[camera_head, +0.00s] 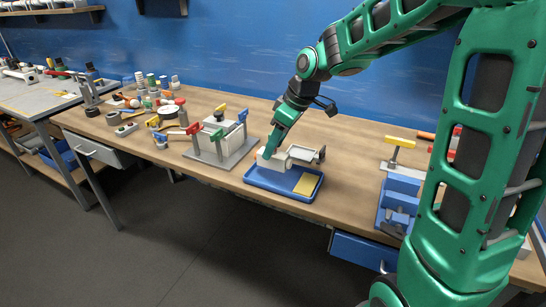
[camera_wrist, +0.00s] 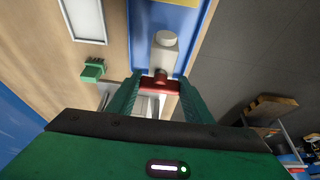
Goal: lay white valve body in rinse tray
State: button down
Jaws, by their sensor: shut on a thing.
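The white valve body (camera_head: 270,162) is at the left end of the blue rinse tray (camera_head: 262,187). It also shows in the wrist view (camera_wrist: 165,52), with a round white end and a red part (camera_wrist: 160,85) close to my fingers. My gripper (camera_head: 271,152) points down over the tray's left end. In the wrist view my gripper (camera_wrist: 160,88) is shut on the valve body at its red part. The blue tray (camera_wrist: 144,28) lies below. I cannot tell whether the valve body touches the tray floor. My fingers hide part of it.
A yellow pad (camera_head: 306,184) lies in the tray's right part. A clamp fixture with green and red handles (camera_head: 222,148) is to the left, a blue vise-like fixture (camera_head: 399,195) to the right. Bench between is clear.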

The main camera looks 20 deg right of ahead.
aim_at(277, 153)
jog(key=shift+w+d+f, duration=0.15)
jog(key=shift+d+f, duration=0.05)
jog(key=shift+f, duration=1.95)
jog(key=shift+f, duration=0.1)
jog(key=c, duration=0.9)
grip_release()
jog(key=v, duration=1.2)
jog(key=s+d+f+m+g+h, duration=0.1)
jog(key=s+d+m, duration=0.3)
jog(key=s, duration=0.6)
jog(key=s+d+f+m+g+h, duration=0.1)
jog(key=s+d+f+m, duration=0.3)
jog(key=s, duration=0.6)
jog(key=s+d+f+m+g+h, duration=0.1)
jog(key=s+d+f+m, duration=0.2)
jog(key=s, duration=0.7)
jog(key=shift+d+m, duration=0.65)
jog(key=shift+m, duration=0.45)
jog(key=shift+d+m, duration=0.6)
jog(key=shift+m, duration=0.5)
